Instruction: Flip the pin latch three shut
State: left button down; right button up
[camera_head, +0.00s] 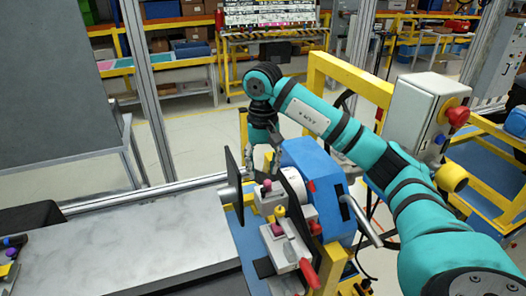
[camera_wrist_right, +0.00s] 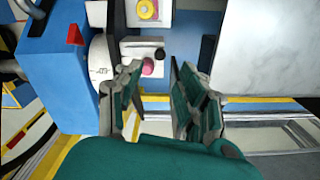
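My right gripper (camera_head: 263,166) hangs from the teal arm above the far end of the dashboard module, beside the blue housing (camera_head: 311,165). In the right wrist view the gripper (camera_wrist_right: 154,66) is open, with a gap between its fingers. A pink knob (camera_wrist_right: 148,67) with a black piece beside it shows between the fingertips; contact cannot be told. The pink knob (camera_head: 267,185) also shows in the head view, on a pale block. A yellow knob (camera_head: 279,211) stands nearer the camera. No label shows which latch is number three. My left gripper is out of view.
A pale block with a red handle (camera_head: 308,273) stands at the near end. A dark upright plate (camera_head: 230,174) and a long grey panel (camera_head: 120,250) lie left of the knobs. A yellow frame (camera_head: 345,73) and a grey control box (camera_head: 413,108) stand behind and right.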

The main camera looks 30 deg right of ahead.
notch_tip(320, 180, up, 5)
dwell(0.8)
